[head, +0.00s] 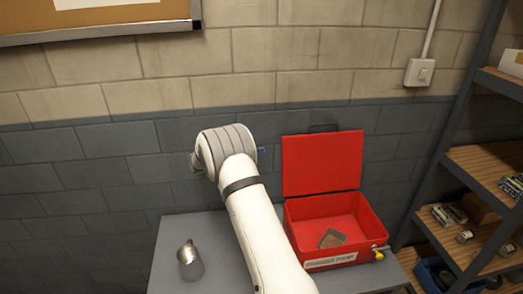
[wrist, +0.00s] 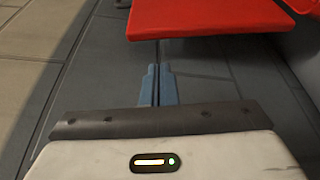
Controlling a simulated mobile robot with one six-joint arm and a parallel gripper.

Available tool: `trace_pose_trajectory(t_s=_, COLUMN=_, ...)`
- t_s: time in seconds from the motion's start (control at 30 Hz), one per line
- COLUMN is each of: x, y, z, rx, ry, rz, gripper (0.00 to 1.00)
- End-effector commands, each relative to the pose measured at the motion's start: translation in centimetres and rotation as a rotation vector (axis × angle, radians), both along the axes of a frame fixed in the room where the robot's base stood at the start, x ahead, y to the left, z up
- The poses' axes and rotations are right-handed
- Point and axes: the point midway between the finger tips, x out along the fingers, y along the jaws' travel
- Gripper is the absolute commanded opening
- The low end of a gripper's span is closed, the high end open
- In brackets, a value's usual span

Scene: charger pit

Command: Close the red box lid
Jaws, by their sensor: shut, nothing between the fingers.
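The red box (head: 335,230) stands on the grey table with its red lid (head: 321,164) raised upright at the back, against the wall side. The lid also shows in the wrist view (wrist: 210,18) as a red panel at the top, beyond my fingertips. My gripper (wrist: 157,85) has its blue fingers pressed together with nothing between them. In the head view a bit of blue finger (head: 260,152) shows just left of the lid, the rest hidden behind my arm. I cannot tell whether the fingers touch the lid.
A small brownish flat item (head: 332,238) lies inside the box. A metallic bottle-like container (head: 190,261) stands on the grey table (head: 215,230) left of my arm. A shelf rack (head: 468,190) with goods stands at the right. The block wall is close behind the table.

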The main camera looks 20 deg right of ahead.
Motion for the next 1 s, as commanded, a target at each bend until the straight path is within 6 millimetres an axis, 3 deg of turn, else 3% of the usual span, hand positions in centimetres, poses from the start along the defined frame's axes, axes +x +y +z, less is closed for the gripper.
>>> trace_pose_trajectory(t_s=0.2, x=0.3, y=-4.2, z=-0.2, rx=0.001, ry=0.003, rz=-0.003, gripper=0.00)
trace_pose_trajectory(t_s=0.4, x=0.5, y=-6.5, z=-0.5, rx=0.001, ry=0.001, rz=-0.002, gripper=0.00)
trace_pose_trajectory(t_s=0.8, x=0.6, y=-7.0, z=-0.7, rx=0.002, ry=0.001, rz=0.001, gripper=0.00)
trace_pose_trajectory(t_s=0.83, x=0.5, y=-8.7, z=-0.7, rx=0.001, ry=0.001, rz=-0.003, gripper=0.00)
trace_pose_trajectory(t_s=1.0, x=0.5, y=-7.1, z=-0.8, rx=-0.001, ry=-0.008, rz=0.002, gripper=0.00)
